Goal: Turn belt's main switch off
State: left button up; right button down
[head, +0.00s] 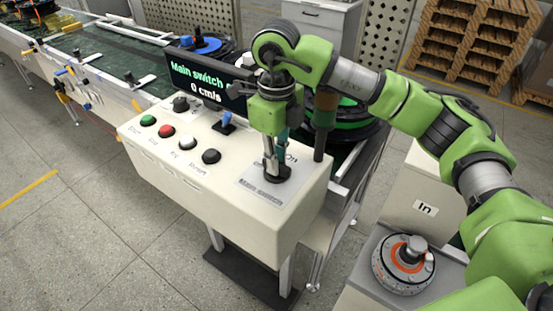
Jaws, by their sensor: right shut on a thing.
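A cream control box (205,190) stands at the end of the conveyor belt. The main switch (272,179) is a dark knob on the labelled plate (262,197) at the box's right end; the word "On" shows beside it. My right gripper (271,170) points straight down and is shut on the switch. Its fingers and body hide much of the switch, so I cannot tell its angle. A black display (207,83) behind the box reads "Main switch" and "0 cm/s". My left gripper is not in view.
Green, red, white and black buttons (166,131) line the box's left part, with a blue-topped lever (226,121) behind them. A round grey-and-orange motor part (404,264) sits at the lower right by a box marked "In" (424,209). Pallets (470,45) stand at the back right.

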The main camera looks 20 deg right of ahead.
jog(key=c, duration=2)
grip_release()
jog(key=shift+c, duration=0.2)
jog(key=shift+r, duration=0.15)
notch_tip(320, 180, up, 12)
